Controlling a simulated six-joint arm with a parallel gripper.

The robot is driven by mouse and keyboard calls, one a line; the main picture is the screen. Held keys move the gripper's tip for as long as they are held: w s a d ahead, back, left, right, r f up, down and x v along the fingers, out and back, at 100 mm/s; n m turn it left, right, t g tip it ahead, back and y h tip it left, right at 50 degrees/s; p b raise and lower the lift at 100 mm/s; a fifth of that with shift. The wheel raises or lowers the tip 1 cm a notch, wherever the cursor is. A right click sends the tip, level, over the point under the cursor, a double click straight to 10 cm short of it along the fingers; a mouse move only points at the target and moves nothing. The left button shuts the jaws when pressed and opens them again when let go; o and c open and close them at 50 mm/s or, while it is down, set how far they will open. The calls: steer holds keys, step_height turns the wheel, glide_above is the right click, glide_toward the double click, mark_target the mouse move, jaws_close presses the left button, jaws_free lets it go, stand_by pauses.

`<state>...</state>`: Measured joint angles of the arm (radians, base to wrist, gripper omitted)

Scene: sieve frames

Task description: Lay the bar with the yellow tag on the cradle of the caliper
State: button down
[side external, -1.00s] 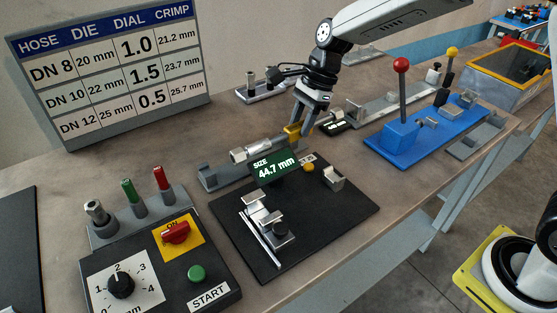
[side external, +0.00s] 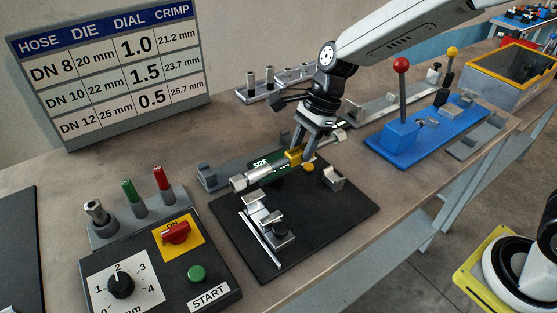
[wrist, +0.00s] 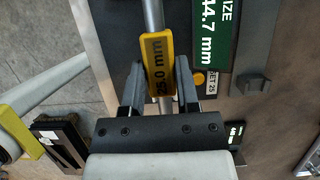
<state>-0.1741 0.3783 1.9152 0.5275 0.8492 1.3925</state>
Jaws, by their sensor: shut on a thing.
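My gripper (side external: 301,148) is shut on the bar with the yellow tag. The silver bar (side external: 240,182) has threaded-looking fittings at its ends; its tag (wrist: 158,64) reads 25.0 mm in the wrist view. The bar is held up in the air, level-looking, above the back part of the caliper. The caliper (side external: 345,210) is a black plate with metal holders: a silver stepped jaw (side external: 257,211) at the front left and a grey notched block (side external: 333,180) at the right. Its green display (wrist: 208,32) reads 44.7 mm; the bar partly covers it in the side view.
A grey rack (side external: 207,177) lies behind the caliper. The control box (side external: 160,265) with dial and START button stands front left. A blue lever fixture (side external: 405,140) stands at the right. A rack with upright pegs (side external: 270,82) is at the back. The plate's front right is clear.

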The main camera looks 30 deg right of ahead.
steer(key=shift+s+a+f, duration=0.2)
steer(key=shift+s, duration=0.25)
steer(key=shift+f, duration=0.15)
glide_above(300, 202)
steer(key=shift+f, duration=4.25)
steer(key=shift+f, duration=0.6)
steer(key=shift+c, duration=1.3)
jaws_free()
steer(key=shift+r, duration=0.1)
steer(key=v, duration=0.7)
steer(key=shift+r, duration=0.3)
steer(key=shift+d, duration=0.15)
